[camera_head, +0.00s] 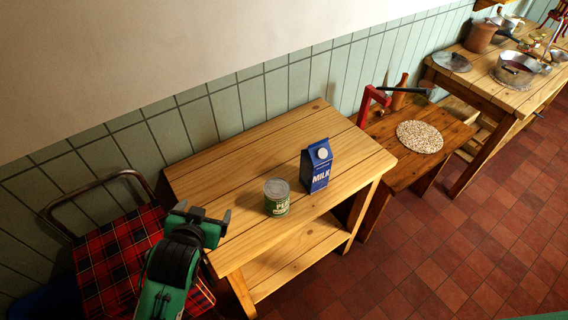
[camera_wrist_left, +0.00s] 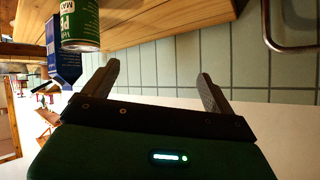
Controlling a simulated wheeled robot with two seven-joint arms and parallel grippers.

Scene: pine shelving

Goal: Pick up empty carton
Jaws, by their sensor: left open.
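A blue milk carton (camera_head: 316,166) with white lettering and a white cap stands upright on the pine shelf unit's top (camera_head: 235,150). A green and silver can (camera_head: 277,197) stands to its left, nearer the front edge. My left gripper (camera_head: 203,212) is open and empty over the left end of the top, apart from both. In the left wrist view its two fingers (camera_wrist_left: 160,88) are spread with nothing between them. That view shows the can (camera_wrist_left: 80,22) at upper left, partly covering the carton (camera_wrist_left: 62,62). My right gripper is not seen.
A plaid-covered chair or cart (camera_head: 110,255) with a metal rail stands at the left. A lower bench (camera_head: 440,170) holds a round speckled mat (camera_head: 420,137). A table with pots (camera_head: 500,85) is farther right. The tiled wall (camera_head: 250,95) runs behind. The top's back left is clear.

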